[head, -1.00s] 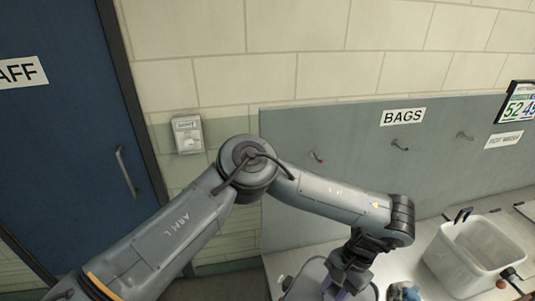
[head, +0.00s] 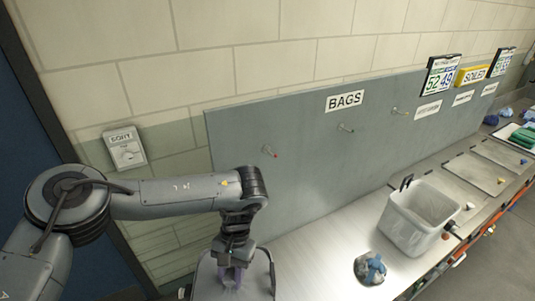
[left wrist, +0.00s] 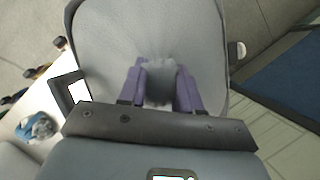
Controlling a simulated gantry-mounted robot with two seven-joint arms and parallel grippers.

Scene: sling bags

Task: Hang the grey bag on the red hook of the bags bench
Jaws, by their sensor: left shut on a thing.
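The grey bag (head: 205,279) hangs from my left gripper (head: 232,278) at the bottom of the head view. Its lower part is cut off by the frame edge. In the left wrist view the bag (left wrist: 100,40) fills the upper middle, and the purple fingers of my left gripper (left wrist: 160,88) are shut on a raised grey part of it. The red-tipped hook (head: 270,151) is on the grey panel under the BAGS sign (head: 345,100), empty. In the head view it is above and slightly right of the gripper. My right gripper is not in view.
Two plain hooks (head: 346,128) (head: 400,112) are right of the red one, both empty. A pale bin (head: 418,217) and a blue-grey bundle (head: 370,268) stand on the bench (head: 315,245). A SORT box (head: 125,148) is on the wall at left.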

